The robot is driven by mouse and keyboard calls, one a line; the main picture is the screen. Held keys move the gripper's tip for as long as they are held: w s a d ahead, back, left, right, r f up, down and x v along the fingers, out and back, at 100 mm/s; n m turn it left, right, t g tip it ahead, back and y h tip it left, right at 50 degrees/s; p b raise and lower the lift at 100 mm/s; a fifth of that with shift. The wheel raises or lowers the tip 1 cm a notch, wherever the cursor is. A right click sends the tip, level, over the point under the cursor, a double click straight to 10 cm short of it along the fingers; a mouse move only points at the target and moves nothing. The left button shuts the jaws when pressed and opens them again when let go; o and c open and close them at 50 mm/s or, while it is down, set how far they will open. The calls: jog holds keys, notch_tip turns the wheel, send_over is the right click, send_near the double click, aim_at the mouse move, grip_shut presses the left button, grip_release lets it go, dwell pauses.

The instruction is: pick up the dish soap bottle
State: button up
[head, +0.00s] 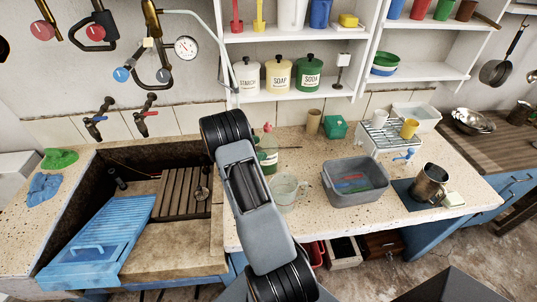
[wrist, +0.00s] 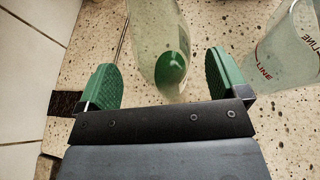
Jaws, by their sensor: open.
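The dish soap bottle (head: 267,150), greenish with a red cap, stands on the speckled stone counter just right of my arm in the head view. In the wrist view the translucent bottle (wrist: 160,50) shows between and beyond the two green finger pads, its top cut off by the picture edge. My gripper (wrist: 165,82) is open, with clear space on both sides of the bottle and nothing held. In the head view my fingers are hidden behind my arm.
A clear measuring jug (head: 285,192) stands close to the bottle; it also shows in the wrist view (wrist: 292,45), near the right finger. A grey basin (head: 354,199) sits further right. The stone sink (head: 150,243) lies left. Shelves (head: 295,97) hang above the counter.

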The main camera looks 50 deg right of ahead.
aim_at(266, 149)
jog(key=p+x, duration=0.1)
jog(key=x, duration=0.2)
jog(key=shift+s+d, duration=0.25)
jog(key=c, duration=1.2)
